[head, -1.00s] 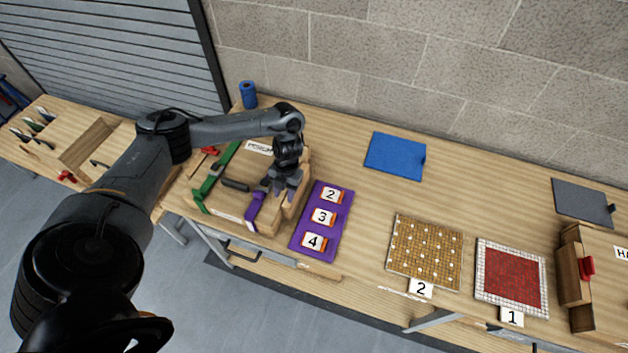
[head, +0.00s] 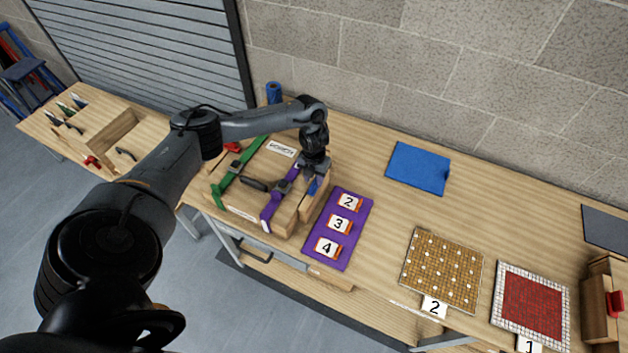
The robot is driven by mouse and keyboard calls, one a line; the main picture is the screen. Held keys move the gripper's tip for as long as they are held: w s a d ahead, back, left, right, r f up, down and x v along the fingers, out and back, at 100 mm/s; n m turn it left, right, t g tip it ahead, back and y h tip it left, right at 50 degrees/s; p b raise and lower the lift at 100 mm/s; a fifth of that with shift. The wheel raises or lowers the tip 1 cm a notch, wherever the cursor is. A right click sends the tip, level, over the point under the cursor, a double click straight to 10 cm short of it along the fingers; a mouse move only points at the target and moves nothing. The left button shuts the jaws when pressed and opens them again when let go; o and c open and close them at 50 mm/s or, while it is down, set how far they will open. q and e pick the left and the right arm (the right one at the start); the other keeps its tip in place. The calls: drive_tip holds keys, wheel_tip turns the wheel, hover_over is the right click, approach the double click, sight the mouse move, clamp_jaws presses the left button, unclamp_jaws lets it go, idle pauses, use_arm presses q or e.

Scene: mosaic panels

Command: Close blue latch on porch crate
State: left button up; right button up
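The wooden crate (head: 228,198) with a white label (head: 282,148) stands on the bench at centre left; its lid appears down, and the label's text is too small to read. A green strap (head: 226,182) and a purple strap (head: 270,209) cross it, the purple one with a dark buckle. A small blue piece (head: 313,187), likely the blue latch, shows at the crate's right end. My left gripper (head: 315,170) points down right above that blue piece. Its fingers are too small and overlapped to show whether they are open or touch it. My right gripper is out of view.
A purple board (head: 321,262) with numbered tiles lies right of the crate. A blue cylinder (head: 273,93) stands behind it. A blue mat (head: 418,167), a tan mosaic (head: 441,270) and a red mosaic (head: 533,305) lie farther right. The bench between them is clear.

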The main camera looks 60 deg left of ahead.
use_arm(q)
drive_tip(key=shift+f, duration=1)
drive_tip(key=shift+c, duration=0.4)
clamp_jaws()
